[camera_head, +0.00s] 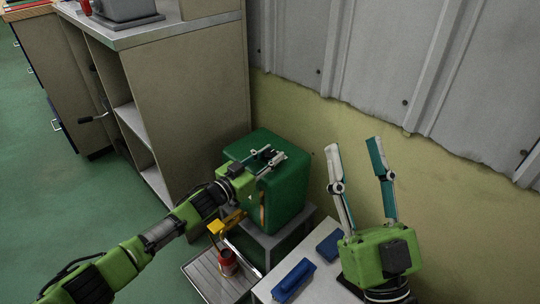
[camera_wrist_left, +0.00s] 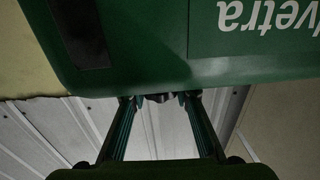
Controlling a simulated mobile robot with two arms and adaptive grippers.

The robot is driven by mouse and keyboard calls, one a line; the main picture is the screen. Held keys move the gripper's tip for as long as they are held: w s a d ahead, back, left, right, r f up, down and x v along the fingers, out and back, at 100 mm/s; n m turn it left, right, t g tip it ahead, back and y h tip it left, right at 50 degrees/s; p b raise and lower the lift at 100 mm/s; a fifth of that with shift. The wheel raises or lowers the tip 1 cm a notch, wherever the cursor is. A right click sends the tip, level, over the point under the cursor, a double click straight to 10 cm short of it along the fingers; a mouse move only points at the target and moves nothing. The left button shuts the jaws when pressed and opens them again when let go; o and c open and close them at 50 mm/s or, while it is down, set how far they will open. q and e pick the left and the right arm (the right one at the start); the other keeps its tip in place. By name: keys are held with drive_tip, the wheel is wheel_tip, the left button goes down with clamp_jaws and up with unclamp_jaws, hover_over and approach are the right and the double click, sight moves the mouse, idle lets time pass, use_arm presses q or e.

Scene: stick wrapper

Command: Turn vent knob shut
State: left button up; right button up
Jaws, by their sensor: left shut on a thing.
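The green box (camera_head: 287,200) stands on a grey stand against the wall, and its dark green face with white lettering fills the top of the left wrist view (camera_wrist_left: 150,60). The vent knob (camera_wrist_left: 158,98) is a small dark piece at the edge of the box, mostly hidden by the fingertips. My left gripper (camera_head: 268,156) reaches over the top of the box and is shut on the knob; its two fingers also show in the left wrist view (camera_wrist_left: 159,101). My right gripper (camera_head: 355,145) is open and empty, fingers pointing up, to the right of the box.
A yellow tap part (camera_head: 225,222) sits at the box's front, above a red can (camera_head: 228,262) on a slatted metal tray (camera_head: 202,277). Two blue objects (camera_head: 293,280) lie on a white tabletop (camera_head: 318,290). A beige cabinet (camera_head: 200,90) stands close behind, left of the box.

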use_arm(q)
drive_tip(key=shift+o, duration=0.2)
drive_tip(key=shift+m+g+h, duration=0.4)
drive_tip(key=shift+h, duration=0.1)
use_arm(e)
drive_tip(key=shift+s+r+t+y, duration=0.3)
drive_tip(key=shift+s+r, duration=0.15)
use_arm(q)
drive_tip(key=shift+c, duration=0.2)
drive_tip(key=o, duration=1.2)
drive_tip(key=shift+c, duration=0.2)
drive_tip(key=v, duration=1.2)
